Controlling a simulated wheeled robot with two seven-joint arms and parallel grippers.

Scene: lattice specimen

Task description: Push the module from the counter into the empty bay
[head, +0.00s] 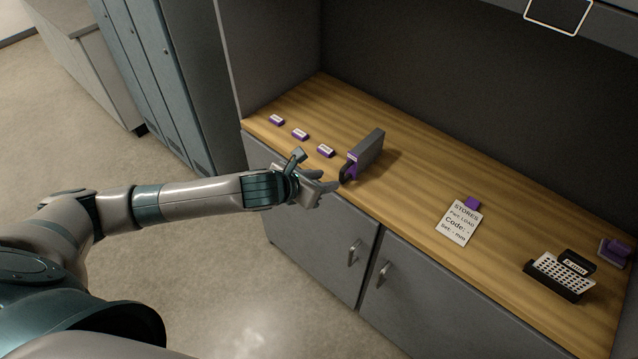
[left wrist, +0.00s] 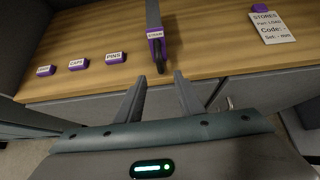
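The module (head: 368,148) is a slim dark grey box with a purple front and a black handle loop. It stands upright on the wooden counter (head: 420,190), its front towards the counter's near edge. In the left wrist view the module (left wrist: 155,20) is straight ahead, its handle just beyond my fingertips. My left gripper (head: 335,184) is at the near edge, by the handle. In the left wrist view the left gripper (left wrist: 160,92) has its fingers apart with nothing between them. A light-outlined dark opening (head: 558,14), perhaps the bay, is cut off at the top right. My right gripper is out of view.
Several small purple labelled blocks (head: 300,134) lie left of the module. A STORES card (head: 460,222) with a purple block lies to the right. Cabinet doors (head: 330,235) are below.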

